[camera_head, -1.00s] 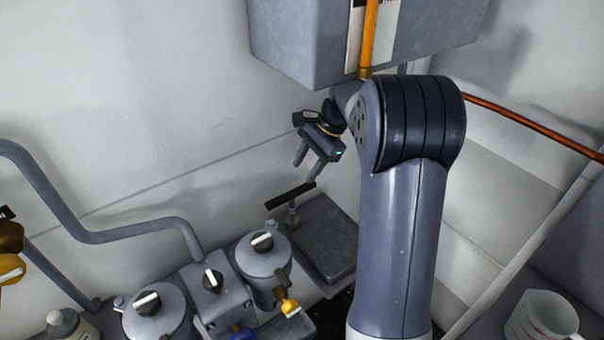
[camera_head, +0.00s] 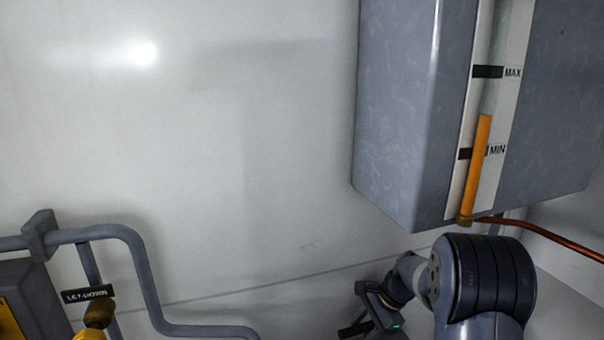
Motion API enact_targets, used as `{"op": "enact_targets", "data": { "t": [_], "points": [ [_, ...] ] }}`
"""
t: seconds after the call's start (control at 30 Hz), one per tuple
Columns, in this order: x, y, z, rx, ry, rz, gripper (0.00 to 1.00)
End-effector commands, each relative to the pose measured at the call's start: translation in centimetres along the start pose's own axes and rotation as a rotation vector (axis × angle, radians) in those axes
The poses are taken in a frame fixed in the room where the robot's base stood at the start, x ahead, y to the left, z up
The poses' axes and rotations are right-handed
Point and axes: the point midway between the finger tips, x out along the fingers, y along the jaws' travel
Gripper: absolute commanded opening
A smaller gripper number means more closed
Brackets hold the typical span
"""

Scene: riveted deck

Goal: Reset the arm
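My arm (camera_head: 483,280) shows at the bottom right of the head view, below the grey tank. My gripper (camera_head: 362,332) is at the bottom edge, left of the arm's big dark joint. Its fingers are mostly cut off by the frame edge, so I cannot tell whether it is open or shut, or whether it holds anything.
A grey wall tank (camera_head: 405,110) hangs above my arm, its sight gauge (camera_head: 476,170) showing orange fluid a little above the MIN mark. A copper pipe (camera_head: 555,240) runs right from it. Grey pipes (camera_head: 140,265) and a LET-DOWN label (camera_head: 88,294) are lower left.

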Motion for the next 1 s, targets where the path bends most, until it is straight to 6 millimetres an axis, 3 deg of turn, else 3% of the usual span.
{"op": "enact_targets", "data": {
  "t": [0.07, 0.3, 0.57, 0.83, 1.0],
  "points": [
    [1.3, 0.1, 0.0, 0.000, -0.001, 0.002, 0.43],
    [-1.3, -0.2, 0.9, -0.001, 0.000, -0.003, 0.43],
    [-2.0, -0.2, 1.2, 0.000, -0.001, -0.001, 0.43],
    [-1.7, -0.2, 1.1, 0.001, -0.001, 0.000, 0.43],
    [-0.2, 0.2, 0.5, 0.003, -0.002, 0.004, 0.43]
  ]
}}
